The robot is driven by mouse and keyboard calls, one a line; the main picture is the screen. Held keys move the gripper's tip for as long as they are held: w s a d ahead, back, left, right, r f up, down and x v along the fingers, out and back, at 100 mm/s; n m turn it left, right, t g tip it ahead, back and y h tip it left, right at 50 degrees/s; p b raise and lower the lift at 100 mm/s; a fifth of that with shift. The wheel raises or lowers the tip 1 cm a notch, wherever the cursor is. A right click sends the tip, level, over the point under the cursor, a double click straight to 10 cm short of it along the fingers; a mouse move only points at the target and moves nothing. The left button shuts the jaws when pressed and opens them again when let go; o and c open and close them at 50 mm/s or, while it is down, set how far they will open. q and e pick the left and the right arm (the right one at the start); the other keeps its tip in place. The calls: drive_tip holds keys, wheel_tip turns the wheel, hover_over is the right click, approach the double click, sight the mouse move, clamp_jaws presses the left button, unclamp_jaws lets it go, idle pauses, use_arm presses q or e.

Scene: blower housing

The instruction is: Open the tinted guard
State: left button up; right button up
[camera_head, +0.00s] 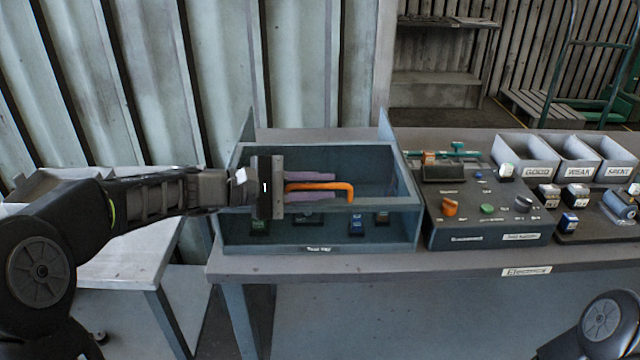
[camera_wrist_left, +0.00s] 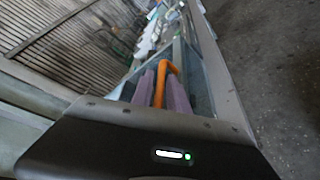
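The tinted guard (camera_head: 325,238) is a see-through blue-grey panel at the front of a box-like bay on the bench, and it stands upright. An orange bent handle (camera_head: 349,191) is at its upper edge; it also shows in the left wrist view (camera_wrist_left: 173,68). My left gripper (camera_head: 335,186) comes in from the left, level, with one purple finger above the handle's long bar and one below. The fingers look closed on the bar, and its bent end sticks out past the tips. The handle's left end is hidden. My right gripper is out of view.
Several small blocks (camera_head: 357,226) show through the panel. To the right are a control box (camera_head: 490,238) with an orange knob (camera_head: 449,207), labelled bins (camera_head: 527,148) and small blocks. The bench front edge (camera_head: 440,261) is clear. A low table (camera_head: 125,265) stands left.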

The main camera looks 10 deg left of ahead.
use_arm(q)
clamp_jaws()
idle(1.5)
